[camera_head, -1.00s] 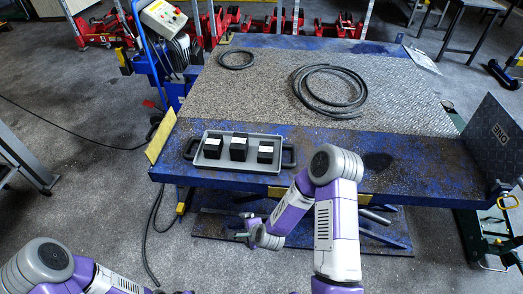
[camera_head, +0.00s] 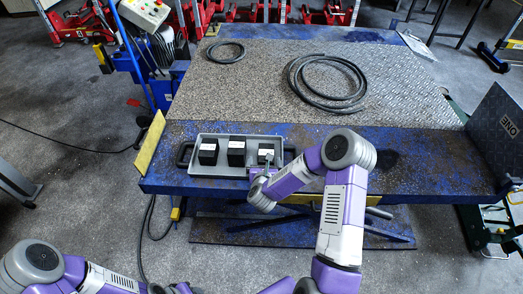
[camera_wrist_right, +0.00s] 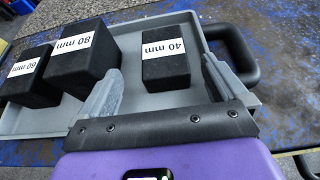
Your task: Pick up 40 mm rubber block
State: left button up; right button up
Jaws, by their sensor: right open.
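The 40 mm rubber block (camera_wrist_right: 170,65) is black with a white "40 mm" label and stands in a grey tray (camera_wrist_right: 135,33). In the head view it is the rightmost block (camera_head: 265,150), partly behind my right gripper (camera_head: 266,163). In the wrist view my right gripper (camera_wrist_right: 162,68) is open, with one finger on each side of the block and visible gaps. I cannot tell how far down the fingers reach. Of my left arm only links show at the bottom left; its gripper is not visible.
The 80 mm block (camera_wrist_right: 82,58) stands close to the left finger, with the 60 mm block (camera_wrist_right: 30,75) beyond it. The tray's black handle (camera_wrist_right: 242,50) is right of the right finger. Hose coils (camera_head: 328,82) lie farther back on the blue lift table (camera_head: 420,165).

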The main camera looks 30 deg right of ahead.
jog(key=shift+w+d+f, duration=0.15)
jog(key=shift+w+d, duration=0.15)
jog(key=shift+w, duration=0.05)
jog(key=b+x, duration=0.1)
jog(key=x, duration=0.5)
jog(key=shift+s+d+b, duration=0.1)
jog(key=shift+b, duration=0.3)
jog(key=c, duration=1.3)
